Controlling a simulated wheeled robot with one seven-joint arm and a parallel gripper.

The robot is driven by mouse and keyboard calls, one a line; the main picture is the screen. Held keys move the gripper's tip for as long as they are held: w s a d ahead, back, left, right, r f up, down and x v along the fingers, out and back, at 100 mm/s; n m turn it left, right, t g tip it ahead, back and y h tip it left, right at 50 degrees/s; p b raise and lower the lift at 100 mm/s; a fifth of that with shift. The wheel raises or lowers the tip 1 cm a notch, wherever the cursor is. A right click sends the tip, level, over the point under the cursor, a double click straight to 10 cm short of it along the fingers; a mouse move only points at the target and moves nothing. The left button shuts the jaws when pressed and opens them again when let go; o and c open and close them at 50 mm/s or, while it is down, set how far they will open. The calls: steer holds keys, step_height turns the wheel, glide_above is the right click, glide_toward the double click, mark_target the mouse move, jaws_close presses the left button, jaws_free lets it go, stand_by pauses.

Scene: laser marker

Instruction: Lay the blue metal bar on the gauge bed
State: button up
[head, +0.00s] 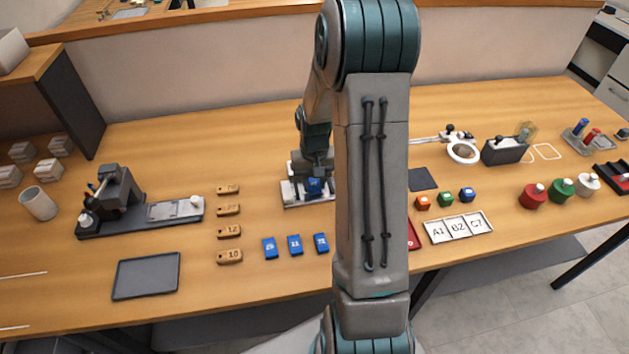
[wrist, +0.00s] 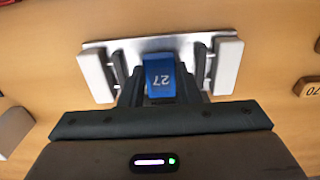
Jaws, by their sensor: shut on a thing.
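A blue metal bar marked 27 (wrist: 160,77) is held between the dark fingers of my gripper (wrist: 160,88), which is shut on it. The gauge bed is a silver plate with a white block at each end; it shows in the wrist view (wrist: 150,44) and the head view (head: 291,196). The bar (head: 314,186) is over the middle of the bed, between the end blocks. I cannot tell whether it touches the bed. In the head view my arm hides the bed's right part and most of my gripper (head: 316,172).
Several blue bars (head: 295,245) lie in front of the bed, with several brown tags (head: 229,232) to their left. A dark tray (head: 146,276) and a black-based device (head: 120,205) stand further left. Small coloured blocks (head: 445,199) and a label tray (head: 458,227) are on the right.

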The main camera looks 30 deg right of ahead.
steer(key=shift+f+b, duration=0.4)
steer(key=shift+b, duration=0.15)
stand_by(0.7)
steer(key=o, duration=1.1)
steer(key=shift+c, duration=0.2)
step_height(320, 180, up, 14)
steer(key=b, duration=0.1)
steer(key=shift+a, duration=0.1)
steer(key=s+a+r+n+t, duration=0.1)
steer(key=s+a+r, duration=0.1)
steer(key=s+a, duration=0.4)
steer(key=s+a+r+n+t, duration=0.2)
steer(key=s+a, duration=0.5)
steer(key=s, duration=0.5)
steer(key=shift+s+a+r, duration=0.25)
steer(key=shift+s+r, duration=0.15)
